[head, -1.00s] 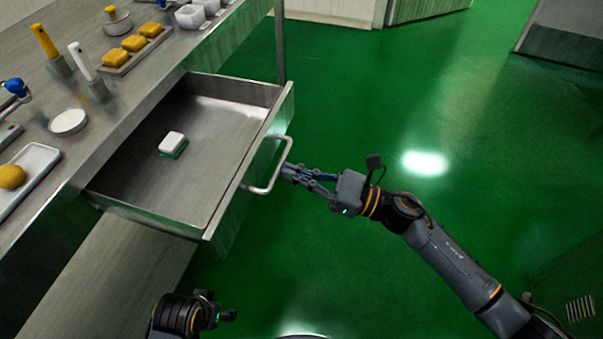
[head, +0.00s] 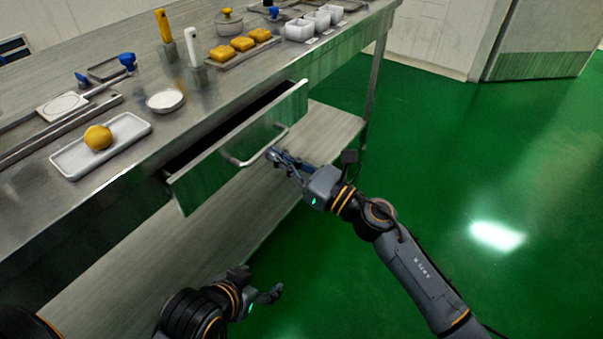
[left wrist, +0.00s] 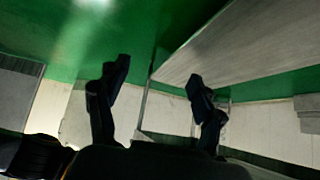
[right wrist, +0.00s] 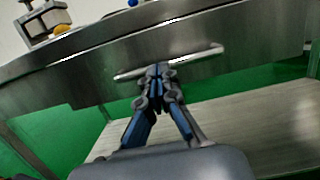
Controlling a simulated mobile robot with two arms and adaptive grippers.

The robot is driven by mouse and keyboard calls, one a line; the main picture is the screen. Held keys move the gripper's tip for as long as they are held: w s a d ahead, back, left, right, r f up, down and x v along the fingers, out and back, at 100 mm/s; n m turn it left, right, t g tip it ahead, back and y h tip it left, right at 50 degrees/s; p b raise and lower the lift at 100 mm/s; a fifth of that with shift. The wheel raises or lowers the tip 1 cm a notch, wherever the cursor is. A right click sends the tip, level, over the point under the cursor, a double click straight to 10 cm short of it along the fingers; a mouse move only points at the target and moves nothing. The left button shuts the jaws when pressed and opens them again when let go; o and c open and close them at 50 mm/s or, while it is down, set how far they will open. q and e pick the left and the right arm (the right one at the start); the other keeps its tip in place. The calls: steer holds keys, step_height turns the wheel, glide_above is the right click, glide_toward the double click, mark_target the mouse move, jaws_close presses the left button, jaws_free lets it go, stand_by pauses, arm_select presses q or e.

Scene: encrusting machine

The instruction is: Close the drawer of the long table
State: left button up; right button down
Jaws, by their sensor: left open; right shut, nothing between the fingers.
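The steel drawer (head: 242,145) of the long table (head: 70,205) is pulled out a little, with a dark narrow gap behind its front panel. Its bar handle (head: 256,151) faces me. My right gripper (head: 274,153) is shut and empty, with its fingertips at the right part of the handle. In the right wrist view the shut fingertips (right wrist: 160,72) are at the handle (right wrist: 175,62) in front of the drawer face; whether they touch is hard to tell. My left gripper (head: 262,284) is open and empty, low in front of the table; its spread fingers show in the left wrist view (left wrist: 155,90).
On the tabletop are a white tray (head: 70,163) with a yellow bun (head: 98,137), a white dish (head: 165,101), yellow pieces (head: 242,44) on a tray and white containers (head: 299,30). A lower shelf (head: 330,130) runs under the table. The green floor at right is clear.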

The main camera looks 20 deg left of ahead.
mark_target(253, 142)
steer(key=x, duration=0.1)
steer(key=b+x, duration=0.1)
steer(key=x, duration=0.2)
steer(key=shift+w+a+f+b, duration=0.1)
steer(key=shift+a+f+b, duration=0.2)
steer(key=shift+f+b, duration=0.05)
steer(key=shift+r, duration=0.1)
arm_select(q)
steer(key=w+d+r+t+h, duration=0.1)
steer(key=w+d+r+t, duration=0.2)
steer(key=w+r+t, duration=0.3)
steer(key=shift+w+d+r+h, duration=0.2)
steer(key=shift+w+r+h, duration=0.25)
steer(key=shift+r, duration=0.5)
arm_select(e)
steer(key=shift+r, duration=0.15)
arm_select(q)
steer(key=shift+w, duration=0.1)
